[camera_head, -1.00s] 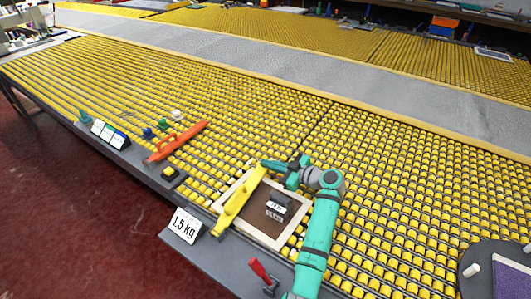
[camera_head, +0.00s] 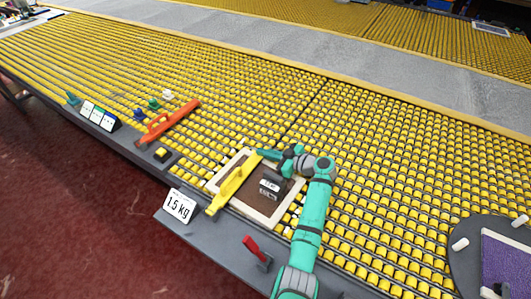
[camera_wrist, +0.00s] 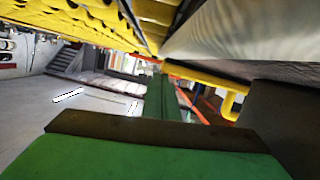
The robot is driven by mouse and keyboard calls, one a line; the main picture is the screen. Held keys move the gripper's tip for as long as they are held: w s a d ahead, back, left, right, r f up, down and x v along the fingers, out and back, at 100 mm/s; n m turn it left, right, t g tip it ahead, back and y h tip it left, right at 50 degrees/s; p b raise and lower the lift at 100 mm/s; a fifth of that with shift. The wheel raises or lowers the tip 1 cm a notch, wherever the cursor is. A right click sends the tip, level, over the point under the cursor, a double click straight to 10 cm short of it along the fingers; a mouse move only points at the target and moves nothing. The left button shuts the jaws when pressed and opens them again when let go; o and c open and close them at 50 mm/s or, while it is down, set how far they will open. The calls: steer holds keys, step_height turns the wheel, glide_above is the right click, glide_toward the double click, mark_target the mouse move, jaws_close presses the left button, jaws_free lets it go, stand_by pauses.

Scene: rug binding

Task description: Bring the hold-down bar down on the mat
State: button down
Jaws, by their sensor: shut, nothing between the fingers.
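The mat (camera_head: 240,204) is brown with a cream border and lies on the rollers near the front edge. A yellow bar with a raised handle (camera_head: 233,184), which looks like the hold-down bar, runs along the mat's left side. I cannot tell whether it touches the mat. My gripper (camera_head: 267,154) is shut and empty at the bar's far end, above the mat's far edge. I cannot tell whether its fingertips touch the bar. In the wrist view a yellow bar with a looped handle (camera_wrist: 231,103) shows at the right. A dark block with a white label (camera_head: 270,185) sits on the mat.
An orange bar with a handle (camera_head: 168,123) lies to the left, by several small coloured knobs. A round dark table with a purple piece (camera_head: 505,262) is at right. The rollers behind the mat are clear.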

step_height(320, 180, up, 4)
steer(key=shift+s+d+r, duration=0.1)
steer(key=shift+d+r, duration=0.05)
steer(key=shift+r, duration=0.05)
steer(key=v, duration=0.9)
steer(key=shift+d, duration=0.25)
